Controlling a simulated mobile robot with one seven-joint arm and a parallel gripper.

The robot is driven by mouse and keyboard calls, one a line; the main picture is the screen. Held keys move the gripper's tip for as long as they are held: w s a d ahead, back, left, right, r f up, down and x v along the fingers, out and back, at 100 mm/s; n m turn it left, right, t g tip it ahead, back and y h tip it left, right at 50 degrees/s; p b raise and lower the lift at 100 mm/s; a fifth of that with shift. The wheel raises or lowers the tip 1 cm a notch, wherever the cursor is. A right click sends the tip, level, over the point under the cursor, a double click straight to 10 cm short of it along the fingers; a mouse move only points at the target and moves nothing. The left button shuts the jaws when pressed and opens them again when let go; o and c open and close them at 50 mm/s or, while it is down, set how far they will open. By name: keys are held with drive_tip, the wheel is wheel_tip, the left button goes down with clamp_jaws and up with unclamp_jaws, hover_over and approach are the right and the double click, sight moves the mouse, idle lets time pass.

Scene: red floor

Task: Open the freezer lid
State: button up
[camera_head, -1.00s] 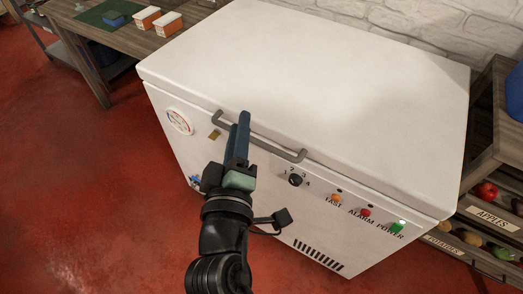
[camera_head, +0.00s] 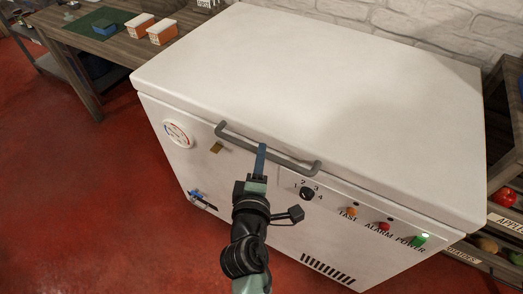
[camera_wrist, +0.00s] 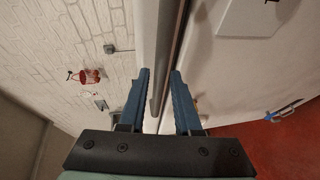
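The white chest freezer (camera_head: 180,165) stands in front of me with its lid (camera_head: 300,75) shut flat. A grey bar handle (camera_head: 290,163) runs along the lid's front edge; it also shows as a narrow grey bar in the wrist view (camera_wrist: 157,95). My gripper (camera_head: 262,150) is at the middle of the handle, its blue fingers pointing toward the lid. In the wrist view my gripper (camera_wrist: 160,72) has its two fingers apart, with the bar in line with the gap between them. I cannot tell whether either finger touches the handle.
The freezer front carries a dial (camera_head: 178,133), a knob (camera_head: 307,193), lights (camera_head: 384,226) and a blue-handled valve (camera_head: 197,197). A wooden table (camera_head: 75,50) stands at back left, wooden shelves with produce (camera_head: 503,197) at right. A brick wall (camera_head: 420,25) is behind. Red floor is clear at left.

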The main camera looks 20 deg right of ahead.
drive_tip(key=shift+x, duration=1.15)
clamp_jaws()
idle(0.6)
